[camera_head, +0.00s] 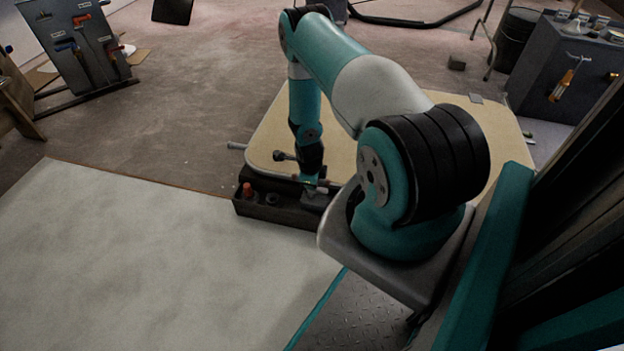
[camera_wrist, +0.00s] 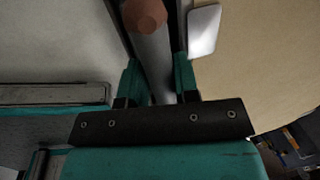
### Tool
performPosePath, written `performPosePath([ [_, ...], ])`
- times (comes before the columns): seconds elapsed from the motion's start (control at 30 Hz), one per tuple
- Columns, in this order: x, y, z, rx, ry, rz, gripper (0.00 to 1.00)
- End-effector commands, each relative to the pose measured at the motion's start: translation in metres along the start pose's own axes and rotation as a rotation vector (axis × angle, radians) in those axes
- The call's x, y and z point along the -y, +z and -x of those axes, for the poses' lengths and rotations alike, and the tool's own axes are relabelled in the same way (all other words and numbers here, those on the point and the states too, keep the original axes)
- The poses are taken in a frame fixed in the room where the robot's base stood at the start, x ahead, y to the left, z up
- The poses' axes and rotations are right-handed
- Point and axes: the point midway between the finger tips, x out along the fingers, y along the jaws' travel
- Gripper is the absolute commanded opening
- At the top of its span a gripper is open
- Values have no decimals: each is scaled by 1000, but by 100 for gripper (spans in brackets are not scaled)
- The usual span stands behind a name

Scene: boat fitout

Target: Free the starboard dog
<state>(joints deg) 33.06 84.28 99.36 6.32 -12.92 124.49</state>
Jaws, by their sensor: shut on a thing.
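My gripper (camera_wrist: 157,85) has its two teal fingers closed on the sides of a thick grey rod (camera_wrist: 152,55) with a faceted reddish-brown end (camera_wrist: 145,15). In the head view, my gripper (camera_head: 312,181) points down at the right part of a dark open box (camera_head: 275,213); the fingertips are too small to make out. A short dark-ended lever (camera_head: 284,156) sticks out beside my wrist. I cannot tell which thing is the starboard dog, nor whether the rod is part of it.
The box holds an orange-red knob (camera_head: 247,189) and stands against a rounded cream panel (camera_head: 268,132). A wide pale surface (camera_head: 150,260) lies front left. A panel with coloured handles (camera_head: 85,50) stands back left, a grey cabinet (camera_head: 560,75) back right. Open floor lies behind.

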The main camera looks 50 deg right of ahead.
Motion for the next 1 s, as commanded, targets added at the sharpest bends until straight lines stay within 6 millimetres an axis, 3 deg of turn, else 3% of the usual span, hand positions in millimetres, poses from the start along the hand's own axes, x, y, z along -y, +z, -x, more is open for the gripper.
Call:
performPosePath([
  [0.57, 3, 2, 0, -1, -8, -33, 6],
  [0.6, 3, 2, 0, -1, -9, -33, 36],
  [0.67, 3, 2, 0, -2, -8, -32, 50],
  [1.0, 1, 1, 3, -5, -3, -30, 52],
])
